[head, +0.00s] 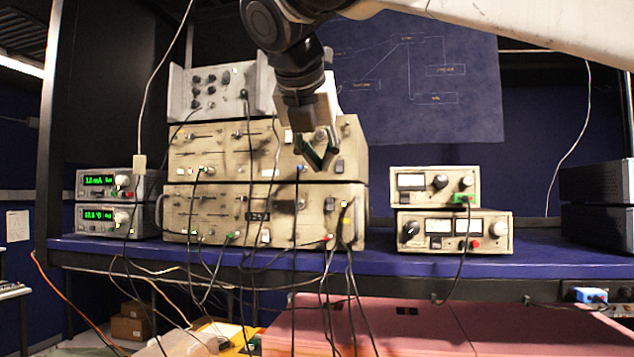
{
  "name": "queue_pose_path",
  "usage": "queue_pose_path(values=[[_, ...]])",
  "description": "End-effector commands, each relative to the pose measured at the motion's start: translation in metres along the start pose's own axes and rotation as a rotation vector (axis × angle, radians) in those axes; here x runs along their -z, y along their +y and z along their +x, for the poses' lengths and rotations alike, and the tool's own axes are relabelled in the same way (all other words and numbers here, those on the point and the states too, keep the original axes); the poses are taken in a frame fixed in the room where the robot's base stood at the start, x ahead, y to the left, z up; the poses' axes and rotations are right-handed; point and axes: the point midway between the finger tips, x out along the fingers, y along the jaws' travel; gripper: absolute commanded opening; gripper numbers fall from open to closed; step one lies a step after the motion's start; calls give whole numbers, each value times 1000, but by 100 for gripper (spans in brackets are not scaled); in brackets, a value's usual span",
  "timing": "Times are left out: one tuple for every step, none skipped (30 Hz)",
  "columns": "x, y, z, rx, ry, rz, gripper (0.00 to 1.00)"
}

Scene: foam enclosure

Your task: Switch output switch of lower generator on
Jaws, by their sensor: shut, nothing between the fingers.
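Two wide beige instruments are stacked on the blue shelf, left of centre in the head view. The lower one (225,213) has knobs, a small dark display, plugged cables and small switches at its right side. I take it for the lower generator, but cannot read its labels or tell which switch is the output switch. The upper one (222,155) rests on it. My gripper (321,166) is shut and empty, pointing down in front of the upper unit's right part. It appears higher than the lower unit's panel and hides part of the upper panel. Contact cannot be judged.
Black cables (293,260) hang across both panels and over the shelf edge. A grey instrument (206,92) sits on top. Two small units with green displays (97,181) stand left. Two metered units (434,187) stand right.

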Motion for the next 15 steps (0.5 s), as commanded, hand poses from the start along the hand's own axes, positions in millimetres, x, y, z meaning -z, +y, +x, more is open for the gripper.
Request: queue_pose_path(values=[[-2,1,-9,-2,0,-2,0],[-3,1,-14,-1,0,-2,0],[-5,0,-20,-1,0,-2,0],[-5,0,-24,-1,0,-2,0],[-6,0,-29,-1,0,-2,0],[-8,0,-34,-1,0,-1,0],[-9,0,-37,-1,0,-1,0],[-10,0,-40,-1,0,-1,0],[-11,0,-43,-1,0,-1,0],[-11,0,-45,-1,0,-1,0],[-12,0,-47,-1,0,-1,0],[-12,0,-49,-1,0,-1,0],[-12,0,-50,0,0,-1,0],[-13,0,-51,0,0,-1,0],[-13,0,-51,0,0,-1,0]])
